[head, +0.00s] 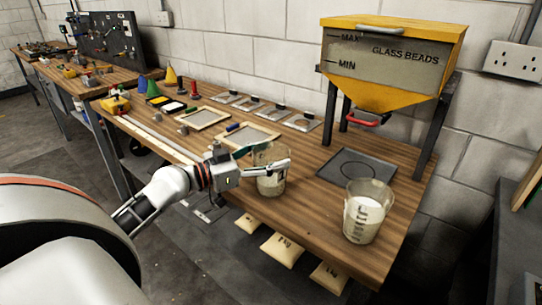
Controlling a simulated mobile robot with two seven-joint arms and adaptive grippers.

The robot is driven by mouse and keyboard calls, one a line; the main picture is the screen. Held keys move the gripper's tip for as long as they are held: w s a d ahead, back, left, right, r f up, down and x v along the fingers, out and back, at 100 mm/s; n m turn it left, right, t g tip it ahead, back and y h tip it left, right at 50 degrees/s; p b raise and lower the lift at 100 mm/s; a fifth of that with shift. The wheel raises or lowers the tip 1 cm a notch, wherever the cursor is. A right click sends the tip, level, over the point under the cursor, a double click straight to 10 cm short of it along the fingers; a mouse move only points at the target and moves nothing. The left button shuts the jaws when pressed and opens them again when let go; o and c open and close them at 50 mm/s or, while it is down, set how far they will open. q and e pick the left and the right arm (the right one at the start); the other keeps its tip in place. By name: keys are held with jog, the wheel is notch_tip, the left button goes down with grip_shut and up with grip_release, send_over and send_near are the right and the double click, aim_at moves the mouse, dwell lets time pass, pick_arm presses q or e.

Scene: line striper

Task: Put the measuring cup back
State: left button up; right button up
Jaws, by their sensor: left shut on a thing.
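My left gripper (268,158) comes in from the left and is shut on a clear measuring cup (271,185) over the front part of the wooden bench (320,225). The cup is upright, with pale contents low inside; a finger covers part of its wall. I cannot tell whether its base touches the bench. A second clear cup (364,215) with dark markings and white contents stands at the right front of the bench, apart from the gripper. My right gripper is not in view.
A yellow glass-bead hopper (393,60) with a red handle (369,120) stands at the back right. Below it lies a dark square plate with a ring mark (356,167). Framed screens (203,118), stencil plates (300,122) and coloured cones (171,76) occupy the bench's left and back.

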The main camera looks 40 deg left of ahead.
pick_arm(q)
jog(key=shift+f, duration=0.15)
jog(key=o, duration=2)
jog(key=shift+s+r, duration=0.1)
jog(key=shift+r, duration=0.1)
jog(key=v, duration=0.1)
jog(key=b+v, duration=0.1)
jog(key=v, duration=0.1)
jog(key=b+v, duration=0.1)
jog(key=v, duration=0.1)
jog(key=shift+s+a+f, duration=0.1)
jog(key=shift+s+f, duration=0.05)
jog(key=shift+f, duration=0.2)
jog(key=b, duration=0.1)
send_near(255, 162)
jog(key=w, duration=0.3)
jog(key=shift+s+d+r, duration=0.2)
jog(key=shift+d+r, duration=0.15)
jog(key=shift+d, duration=0.1)
